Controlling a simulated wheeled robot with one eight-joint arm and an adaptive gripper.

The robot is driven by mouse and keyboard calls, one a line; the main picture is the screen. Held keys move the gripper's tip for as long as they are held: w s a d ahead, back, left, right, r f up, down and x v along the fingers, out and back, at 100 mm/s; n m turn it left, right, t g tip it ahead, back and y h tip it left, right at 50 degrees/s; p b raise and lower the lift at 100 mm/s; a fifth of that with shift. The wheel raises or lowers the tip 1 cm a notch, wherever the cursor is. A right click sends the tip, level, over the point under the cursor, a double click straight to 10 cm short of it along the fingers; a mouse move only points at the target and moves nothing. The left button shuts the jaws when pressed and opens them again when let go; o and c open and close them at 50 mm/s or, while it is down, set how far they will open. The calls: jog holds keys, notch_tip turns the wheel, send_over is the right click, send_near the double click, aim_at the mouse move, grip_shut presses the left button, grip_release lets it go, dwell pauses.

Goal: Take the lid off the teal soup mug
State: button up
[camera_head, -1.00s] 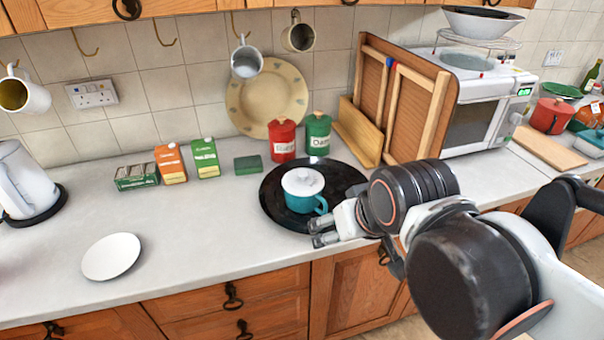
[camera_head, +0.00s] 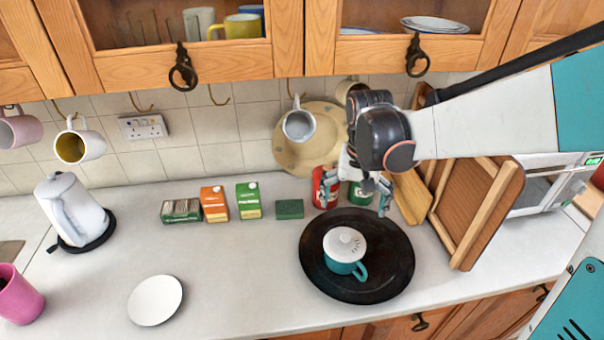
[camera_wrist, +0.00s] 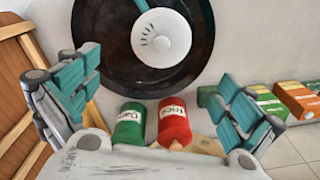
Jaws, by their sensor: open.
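The teal soup mug (camera_head: 347,267) stands upright on a round black tray (camera_head: 390,270), its handle toward the lower right. Its white lid (camera_head: 345,243) sits on top with a small knob. In the wrist view the lid (camera_wrist: 161,37) shows near the top, with a little teal of the mug (camera_wrist: 141,5) at its edge. My gripper (camera_head: 356,200) is open and empty, pointing down above the back of the tray, behind and above the mug. In the wrist view its two teal-padded fingers (camera_wrist: 158,95) are spread wide, apart from the lid.
A red canister (camera_head: 325,187) and a green canister (camera_head: 360,195) stand behind the tray, near my gripper. Cartons (camera_head: 214,204) and a green box (camera_head: 289,209) are left of them. A wooden frame (camera_head: 475,210) leans at right. A white plate (camera_head: 155,300) lies on the clear counter at left.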

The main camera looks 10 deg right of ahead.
aim_at(346, 237)
jog(key=f+b, duration=0.1)
jog(key=f, duration=0.3)
jog(key=f+b, duration=0.1)
jog(key=f, duration=0.4)
jog(key=f+b, duration=0.1)
jog(key=f, duration=0.4)
jog(key=shift+w+a, duration=0.1)
jog(key=shift+w, duration=0.25)
jog(key=shift+s, duration=0.1)
jog(key=c, duration=1.4)
jog(key=shift+o, duration=0.2)
